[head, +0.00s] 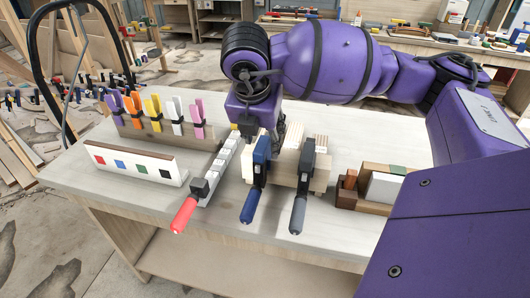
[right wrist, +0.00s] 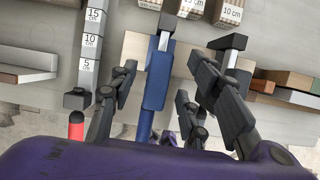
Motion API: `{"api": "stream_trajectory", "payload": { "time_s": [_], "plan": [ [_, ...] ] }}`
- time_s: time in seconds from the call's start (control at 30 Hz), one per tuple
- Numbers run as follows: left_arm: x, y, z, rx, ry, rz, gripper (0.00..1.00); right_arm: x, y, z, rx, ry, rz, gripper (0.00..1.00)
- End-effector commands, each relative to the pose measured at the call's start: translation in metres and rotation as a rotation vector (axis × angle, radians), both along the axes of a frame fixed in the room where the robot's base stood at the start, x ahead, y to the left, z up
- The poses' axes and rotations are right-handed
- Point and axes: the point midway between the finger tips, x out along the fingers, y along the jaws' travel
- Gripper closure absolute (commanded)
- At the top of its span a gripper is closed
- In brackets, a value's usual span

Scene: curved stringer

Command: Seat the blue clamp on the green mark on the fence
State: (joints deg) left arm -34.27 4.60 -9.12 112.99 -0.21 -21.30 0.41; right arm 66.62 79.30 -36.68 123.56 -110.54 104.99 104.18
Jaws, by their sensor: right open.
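The blue clamp (head: 251,198) stands on a pale wooden block on the bench, its blue handle towards the front edge. In the right wrist view the blue clamp (right wrist: 157,80) lies between the fingers of my right gripper (right wrist: 156,84), which is open around it; I cannot tell whether they touch. The fence (head: 135,150) is on the left part of the bench, with a white front face with red, blue, green and dark marks. The green mark (head: 141,169) is uncovered. My left gripper is not in view.
A black clamp (head: 299,196) stands just right of the blue one. A red-handled clamp (head: 185,213) with a marked bar lies between the blue clamp and the fence. Coloured clamps (head: 153,107) stand in a rack behind the fence. Wooden blocks (head: 375,185) lie on the right.

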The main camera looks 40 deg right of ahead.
Motion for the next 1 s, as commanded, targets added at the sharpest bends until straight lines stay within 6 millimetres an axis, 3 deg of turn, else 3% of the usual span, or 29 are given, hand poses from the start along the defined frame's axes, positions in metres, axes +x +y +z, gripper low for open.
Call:
{"api": "stream_trajectory", "payload": {
  "time_s": [0.23, 0.5, 0.83, 1.0],
  "plan": [
    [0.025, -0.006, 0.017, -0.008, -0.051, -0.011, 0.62, 0.008, -0.012, -0.029, 0.001, 0.000, -0.001, 0.56],
    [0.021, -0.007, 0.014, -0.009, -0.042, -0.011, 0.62, 0.010, -0.012, -0.032, 0.001, -0.001, 0.000, 0.56],
    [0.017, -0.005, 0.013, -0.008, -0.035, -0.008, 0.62, 0.009, -0.012, -0.032, 0.001, 0.000, 0.001, 0.98],
    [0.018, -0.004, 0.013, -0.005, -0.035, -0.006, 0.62, 0.009, -0.012, -0.032, 0.001, 0.000, 0.000, 1.00]
  ]
}}
